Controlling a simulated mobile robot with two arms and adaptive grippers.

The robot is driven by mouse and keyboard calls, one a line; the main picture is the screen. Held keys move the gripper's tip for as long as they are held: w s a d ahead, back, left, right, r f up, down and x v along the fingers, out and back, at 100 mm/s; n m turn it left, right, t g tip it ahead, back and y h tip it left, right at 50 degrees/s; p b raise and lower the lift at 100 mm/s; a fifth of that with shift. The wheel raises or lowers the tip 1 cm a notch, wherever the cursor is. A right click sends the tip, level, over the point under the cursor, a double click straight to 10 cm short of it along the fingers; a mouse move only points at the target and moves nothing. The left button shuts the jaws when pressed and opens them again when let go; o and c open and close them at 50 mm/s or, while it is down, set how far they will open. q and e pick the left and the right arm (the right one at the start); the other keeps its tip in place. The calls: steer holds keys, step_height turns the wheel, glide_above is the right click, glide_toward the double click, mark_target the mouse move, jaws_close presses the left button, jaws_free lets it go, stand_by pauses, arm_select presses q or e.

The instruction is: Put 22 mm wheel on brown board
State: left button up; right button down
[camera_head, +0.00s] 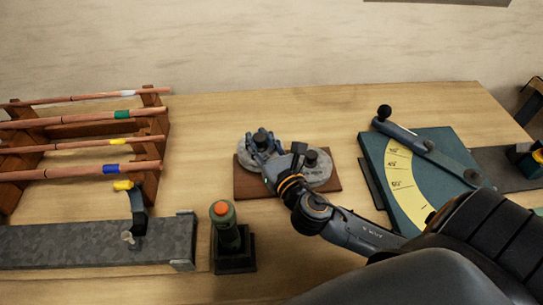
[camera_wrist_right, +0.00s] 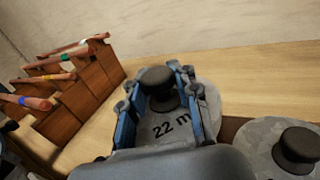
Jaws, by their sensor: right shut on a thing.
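The 22 mm wheel (camera_wrist_right: 172,125) is a grey disc with a black knob and "22 m" readable on it in the right wrist view. My right gripper (camera_wrist_right: 158,85) is shut on its knob, with a finger on each side. In the head view the right gripper (camera_head: 264,146) is over the left part of the brown board (camera_head: 250,187), and the held wheel (camera_head: 246,146) shows at its upper left corner. Whether the wheel touches the board cannot be told. A second grey wheel (camera_head: 322,172) with a black knob sits on the board's right part. My left gripper is not in view.
A wooden rack (camera_head: 150,130) with several copper pipes stands at the left. A grey bench block (camera_head: 80,243) lies in front of it. A green cylinder with an orange top (camera_head: 224,225) stands near the board. A teal angle plate (camera_head: 377,165) is at the right.

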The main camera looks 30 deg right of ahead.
step_height(320, 180, down, 7)
steer(key=shift+f+b, duration=0.15)
steer(key=shift+b, duration=0.85)
steer(key=shift+f, duration=0.2)
steer(key=c, duration=1)
jaws_free()
steer(key=shift+r, duration=0.1)
steer(key=s+b, duration=0.1)
steer(key=s, duration=0.2)
steer(key=s+b, duration=0.1)
steer(key=s, duration=0.3)
steer(key=s+b, duration=0.1)
steer(key=s, duration=0.3)
steer(key=shift+a, duration=0.3)
steer(key=shift+s+r+b, duration=0.1)
steer(key=shift+s+b, duration=0.25)
steer(key=shift+s, duration=0.2)
